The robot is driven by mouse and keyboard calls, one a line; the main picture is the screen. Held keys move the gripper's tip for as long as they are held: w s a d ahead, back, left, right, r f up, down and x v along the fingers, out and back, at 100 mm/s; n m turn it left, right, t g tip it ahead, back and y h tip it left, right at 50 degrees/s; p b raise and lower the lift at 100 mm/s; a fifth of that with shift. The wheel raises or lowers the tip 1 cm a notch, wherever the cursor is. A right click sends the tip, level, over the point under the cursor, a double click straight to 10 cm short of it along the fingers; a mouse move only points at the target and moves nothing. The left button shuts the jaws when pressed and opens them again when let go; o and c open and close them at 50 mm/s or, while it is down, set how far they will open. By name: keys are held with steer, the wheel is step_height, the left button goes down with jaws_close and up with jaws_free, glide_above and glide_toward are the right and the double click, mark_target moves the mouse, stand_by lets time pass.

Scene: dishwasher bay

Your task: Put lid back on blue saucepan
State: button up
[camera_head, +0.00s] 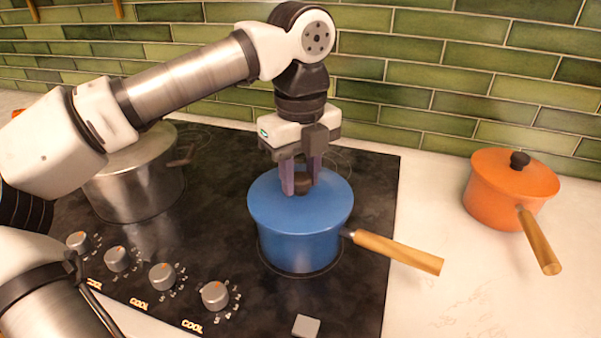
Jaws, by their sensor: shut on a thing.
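The blue saucepan (298,248) stands on the black cooktop with its wooden handle pointing right. Its blue lid (272,210) lies over the top of the pan and appears level with the rim. My gripper (302,186) is directly above the lid, pointing down, and is shut on the lid's dark brown knob (304,185). The fingers partly hide the knob. The far side of the rim is hidden, so I cannot tell whether the lid is fully seated.
A steel pot (135,180) with a lid stands at the left of the cooktop (225,160), partly behind my arm. An orange saucepan (510,190) with its lid stands on the white counter (420,300) at right. Several knobs line the cooktop's front. A green tiled wall is behind.

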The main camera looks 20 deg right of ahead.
steer(key=o, duration=1.7)
steer(key=shift+c, duration=0.2)
steer(key=shift+r, duration=0.1)
steer(key=shift+r+p, duration=2.45)
steer(key=shift+r, duration=1)
jaws_close()
